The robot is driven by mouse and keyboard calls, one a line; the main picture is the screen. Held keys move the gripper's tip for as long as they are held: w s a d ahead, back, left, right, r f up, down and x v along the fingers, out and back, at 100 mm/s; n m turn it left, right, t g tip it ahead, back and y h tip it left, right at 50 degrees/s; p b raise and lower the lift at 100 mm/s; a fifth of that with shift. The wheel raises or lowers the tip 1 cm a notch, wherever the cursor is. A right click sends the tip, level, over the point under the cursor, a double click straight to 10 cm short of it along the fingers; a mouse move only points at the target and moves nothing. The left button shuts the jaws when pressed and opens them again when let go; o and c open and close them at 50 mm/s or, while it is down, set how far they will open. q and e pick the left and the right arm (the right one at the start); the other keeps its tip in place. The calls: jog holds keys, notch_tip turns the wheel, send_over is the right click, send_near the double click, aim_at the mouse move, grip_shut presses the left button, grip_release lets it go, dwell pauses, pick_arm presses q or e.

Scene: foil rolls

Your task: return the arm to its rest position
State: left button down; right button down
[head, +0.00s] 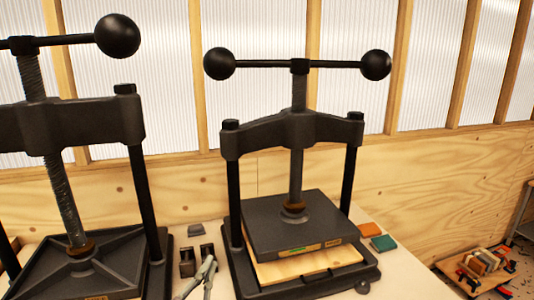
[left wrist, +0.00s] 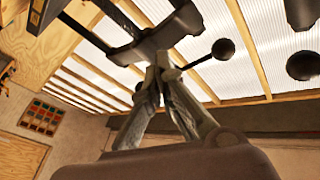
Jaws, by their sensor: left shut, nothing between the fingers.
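My left gripper (head: 209,262) shows at the bottom of the head view, in front of the table between two black presses. Its grey fingers point up. In the left wrist view its fingertips (left wrist: 158,70) come together with nothing between them. That view is tilted, with presses and the wall behind the fingers. The rest of my left arm is below the head view's edge. My right gripper is in neither view.
A black screw press (head: 300,225) stands right of my gripper, with a wooden board under its plate. Another press (head: 85,270) stands at the left. Small dark blocks (head: 187,263) lie near the gripper. Orange and green pieces (head: 383,243) lie at the table's right edge.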

pick_arm(q)
jog(key=s+a+f+n+g+y, duration=0.4)
jog(key=a+f+g, duration=0.15)
jog(key=f, duration=0.55)
jog(key=s+a+f+n+g, duration=0.15)
jog(key=s+f+g, duration=0.35)
jog(key=s+f, duration=0.5)
jog(key=s+a+f+g, duration=0.2)
jog(key=s+f+g, duration=0.4)
jog(key=s, duration=0.7)
notch_tip(320, 180, down, 29)
jog(key=b, duration=0.5)
jog(key=s+a+f+g+b, duration=0.1)
jog(key=s+f+b, duration=0.1)
jog(key=s+f, duration=0.7)
jog(key=s+a+f+g+b, duration=0.1)
jog(key=s+f+b, duration=0.2)
jog(key=s+f, duration=0.6)
notch_tip(320, 180, down, 5)
jog(key=shift+a+r, duration=0.1)
jog(key=shift+a, duration=0.15)
jog(key=shift+s, duration=0.1)
